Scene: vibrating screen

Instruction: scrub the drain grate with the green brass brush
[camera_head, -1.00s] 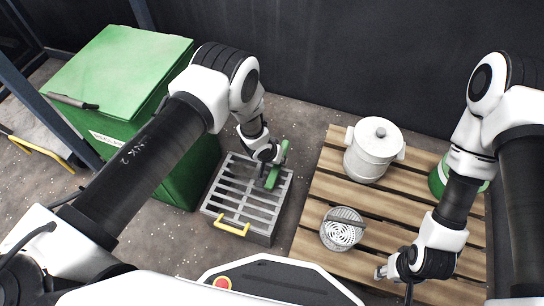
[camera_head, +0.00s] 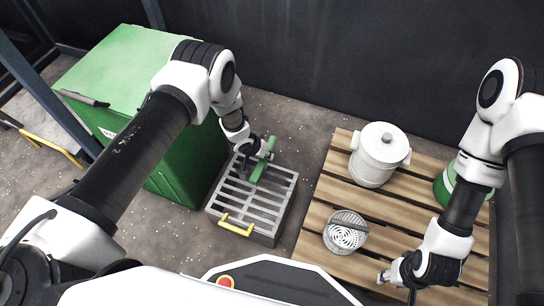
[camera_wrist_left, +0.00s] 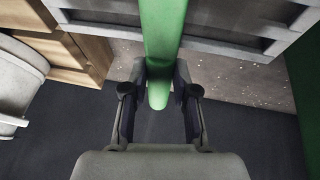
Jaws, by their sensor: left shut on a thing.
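The green brush (camera_head: 263,161) is in my left gripper (camera_head: 262,155), over the far part of the drain grate (camera_head: 246,203). The grate is a grey slatted metal box with a yellow handle at its front. In the left wrist view, my left gripper (camera_wrist_left: 158,92) is shut on the green brush handle (camera_wrist_left: 163,40), with grate bars (camera_wrist_left: 245,22) beyond it. Bristles are hidden, so I cannot tell whether they touch the bars. My right gripper (camera_head: 384,277) is above the pallet's front edge, away from the brush; its jaws are too small to read.
A wooden pallet (camera_head: 328,189) at right carries a lidded white pot (camera_head: 379,155), a round perforated strainer (camera_head: 345,232) and a green-and-white container (camera_head: 445,184). A green bin (camera_head: 185,165) stands close left of the grate. Bare floor separates grate and pallet.

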